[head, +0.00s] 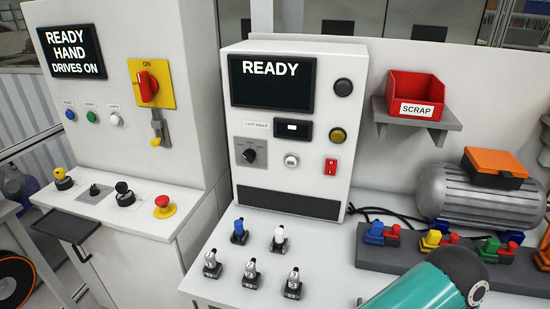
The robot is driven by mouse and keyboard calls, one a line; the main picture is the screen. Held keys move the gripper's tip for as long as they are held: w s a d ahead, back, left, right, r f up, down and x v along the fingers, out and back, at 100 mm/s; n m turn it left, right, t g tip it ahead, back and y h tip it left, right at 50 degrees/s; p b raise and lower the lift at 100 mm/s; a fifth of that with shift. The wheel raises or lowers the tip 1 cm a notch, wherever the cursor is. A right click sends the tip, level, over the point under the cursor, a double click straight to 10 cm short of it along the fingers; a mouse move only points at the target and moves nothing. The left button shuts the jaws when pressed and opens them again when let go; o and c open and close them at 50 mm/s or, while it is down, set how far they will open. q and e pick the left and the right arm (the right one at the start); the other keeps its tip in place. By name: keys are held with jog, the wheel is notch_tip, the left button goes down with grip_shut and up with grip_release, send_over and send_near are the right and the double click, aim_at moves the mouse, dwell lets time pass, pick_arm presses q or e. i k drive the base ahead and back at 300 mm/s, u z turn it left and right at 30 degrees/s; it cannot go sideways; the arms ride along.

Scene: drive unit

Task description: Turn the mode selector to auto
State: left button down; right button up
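Several controls sit on the sloped console (150,215) of the left cabinet. They are a yellow-topped joystick (62,178), a small black switch (94,190), a black knob (124,194) and a red mushroom button (163,207) on yellow. A black rotary dial (250,155) is on the middle box. I cannot read the labels, so I cannot tell which is the mode selector. The left cabinet's screen (71,51) reads READY, HAND, DRIVES ON. Neither gripper is in view; only a teal arm link of mine shows at bottom right.
A red and yellow main switch (149,86) reads ON, with a yellow padlock below. The middle screen (272,82) reads READY. Several toggles (212,265) stand on the bench. A red SCRAP bin (416,92), a grey motor (480,194) and coloured connectors are right.

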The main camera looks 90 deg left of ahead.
aim_at(94, 190)
jog(key=z, duration=0.35)
jog(key=i, duration=0.2)
jog(key=u, duration=3.2)
jog(key=i, duration=0.3)
jog(key=u, duration=1.8)
jog(key=k, duration=0.6)
jog(key=u, duration=0.4)
jog(key=i, duration=1.6)
jog(key=z, duration=0.45)
